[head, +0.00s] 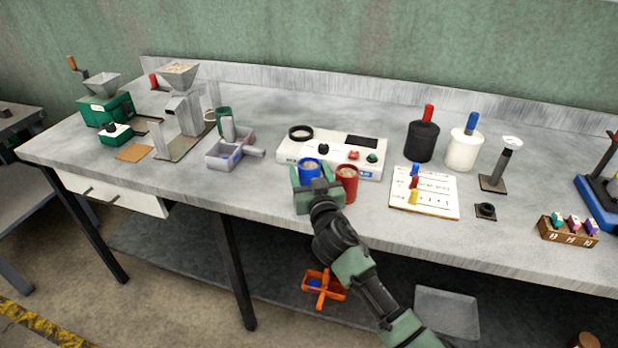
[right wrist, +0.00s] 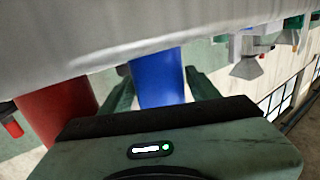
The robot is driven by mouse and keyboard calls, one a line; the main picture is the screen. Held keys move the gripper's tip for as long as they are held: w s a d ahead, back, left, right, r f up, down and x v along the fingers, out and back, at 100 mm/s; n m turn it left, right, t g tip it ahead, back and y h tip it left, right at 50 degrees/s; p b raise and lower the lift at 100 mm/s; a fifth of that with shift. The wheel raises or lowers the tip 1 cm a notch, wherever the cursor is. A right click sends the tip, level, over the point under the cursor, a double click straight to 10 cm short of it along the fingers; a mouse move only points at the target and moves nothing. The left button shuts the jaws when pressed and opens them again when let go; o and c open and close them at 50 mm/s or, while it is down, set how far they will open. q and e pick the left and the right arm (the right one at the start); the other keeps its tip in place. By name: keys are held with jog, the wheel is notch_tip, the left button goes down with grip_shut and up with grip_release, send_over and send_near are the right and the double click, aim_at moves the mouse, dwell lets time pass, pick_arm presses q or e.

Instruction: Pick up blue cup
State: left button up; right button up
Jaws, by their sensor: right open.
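The blue cup (head: 308,172) stands near the front edge of the table with pale grain-like contents. My right gripper (head: 316,187) is at the cup from the front, partly hiding it. In the right wrist view the blue cup (right wrist: 158,78) is between the two green fingers of my open right gripper (right wrist: 160,88). I cannot tell whether either finger touches it. The red cup (head: 348,181) stands just right of the gripper, and it shows at the left of the right wrist view (right wrist: 57,112). My left gripper is not in view.
A white panel device (head: 335,148) with a black ring stands behind the cups. A card (head: 425,200) with coloured markers lies to the right. A grey-purple tray (head: 224,157) is to the left. Black (head: 421,140) and white (head: 462,150) canisters stand further back. The table front edge (head: 250,213) runs close below.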

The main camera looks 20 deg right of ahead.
grip_shut()
jog(key=shift+r, duration=0.15)
